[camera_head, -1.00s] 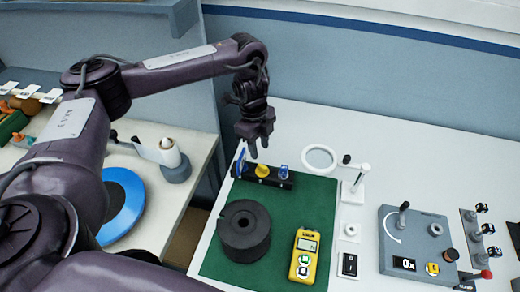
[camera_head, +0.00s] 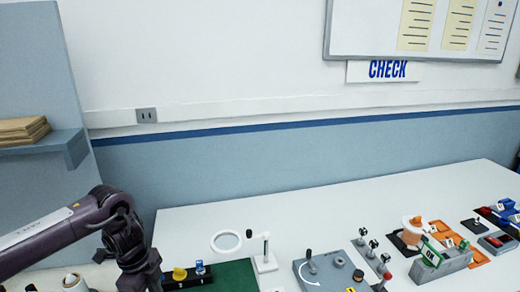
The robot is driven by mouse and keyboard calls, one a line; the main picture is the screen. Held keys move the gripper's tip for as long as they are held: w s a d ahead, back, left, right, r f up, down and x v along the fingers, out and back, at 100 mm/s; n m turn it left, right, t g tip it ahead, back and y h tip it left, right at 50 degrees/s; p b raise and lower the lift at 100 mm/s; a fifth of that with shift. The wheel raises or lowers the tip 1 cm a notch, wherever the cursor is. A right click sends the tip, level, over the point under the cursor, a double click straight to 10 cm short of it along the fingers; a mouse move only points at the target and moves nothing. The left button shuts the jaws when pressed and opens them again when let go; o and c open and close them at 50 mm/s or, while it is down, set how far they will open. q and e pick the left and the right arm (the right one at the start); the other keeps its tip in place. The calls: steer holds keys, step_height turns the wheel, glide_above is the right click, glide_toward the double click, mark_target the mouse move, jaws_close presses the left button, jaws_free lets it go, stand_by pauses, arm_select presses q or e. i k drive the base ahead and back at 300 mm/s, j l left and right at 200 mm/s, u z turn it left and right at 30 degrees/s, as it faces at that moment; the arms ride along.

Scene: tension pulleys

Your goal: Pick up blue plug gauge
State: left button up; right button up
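A black holder block (camera_head: 210,279) stands at the back edge of the green mat (camera_head: 240,274), near the bottom of the head view. A yellow-topped gauge (camera_head: 179,274) and a blue-topped plug gauge (camera_head: 200,267) stand upright in it. My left gripper (camera_head: 140,281) points down just left of the holder, with its fingertips cut off by the bottom edge, so its opening cannot be seen. The holder's left end, where another blue piece showed earlier, is hidden behind the gripper or out of frame. My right gripper is not in view.
A ring magnifier (camera_head: 226,241) and a white stand (camera_head: 264,256) are right of the holder. A grey device with a lever (camera_head: 325,272) and several fixtures fill the right side. The white bench (camera_head: 300,222) is clear along the back.

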mark_target(200, 271)
steer(key=k, duration=1)
